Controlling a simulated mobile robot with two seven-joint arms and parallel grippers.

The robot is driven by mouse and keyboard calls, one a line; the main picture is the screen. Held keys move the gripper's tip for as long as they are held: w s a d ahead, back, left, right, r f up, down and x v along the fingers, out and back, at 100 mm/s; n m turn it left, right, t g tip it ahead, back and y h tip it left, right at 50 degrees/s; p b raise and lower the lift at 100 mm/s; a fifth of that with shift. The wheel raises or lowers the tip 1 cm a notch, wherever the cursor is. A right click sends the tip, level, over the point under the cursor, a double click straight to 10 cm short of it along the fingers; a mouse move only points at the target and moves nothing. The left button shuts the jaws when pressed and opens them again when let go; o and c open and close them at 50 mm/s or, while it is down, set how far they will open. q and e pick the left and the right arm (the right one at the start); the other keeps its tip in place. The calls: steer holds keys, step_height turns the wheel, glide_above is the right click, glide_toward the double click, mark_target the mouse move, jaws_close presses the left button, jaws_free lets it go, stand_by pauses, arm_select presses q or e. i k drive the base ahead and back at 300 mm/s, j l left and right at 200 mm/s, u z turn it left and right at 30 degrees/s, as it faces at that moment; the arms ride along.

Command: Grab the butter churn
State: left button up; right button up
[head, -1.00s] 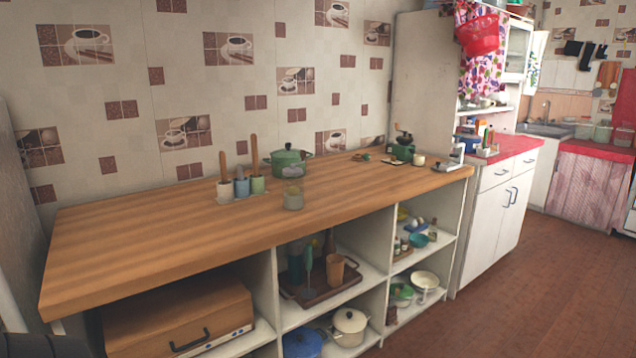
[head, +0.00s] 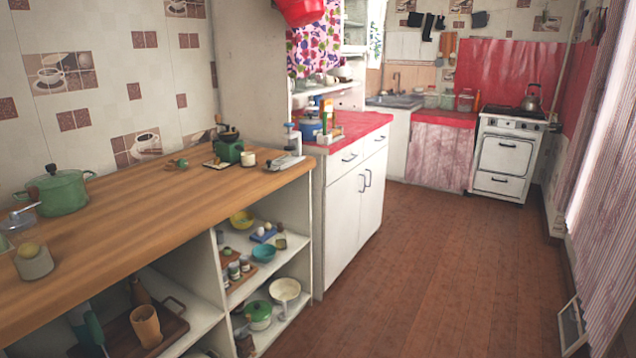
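I cannot make out with certainty which thing is the butter churn. A wooden cup-shaped vessel (head: 146,326) stands on a dark tray (head: 172,336) on the shelf under the wooden counter. A green, long-handled thing (head: 95,330) stands beside it, partly cut off by the counter edge. On the counter, a green hand-cranked mill (head: 228,148) stands at the far end, and a pale jar with a rounded top (head: 34,261) is near the left edge. Neither of my grippers shows in the head view.
A green lidded pot (head: 62,194) sits on the wooden counter (head: 130,215). Shelves below hold bowls and a green pot (head: 259,315). A white cabinet with a red top (head: 352,128) adjoins. A stove (head: 507,155) stands at the back. The brown floor (head: 420,270) is clear.

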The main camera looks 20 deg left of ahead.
mark_target(25, 241)
steer(key=i, duration=1.4)
steer(key=i+u, duration=0.1)
steer(key=u, duration=0.3)
steer(key=i+u, duration=0.15)
steer(key=u, duration=0.25)
steer(key=i+l+u, duration=0.1)
steer(key=u, duration=1.85)
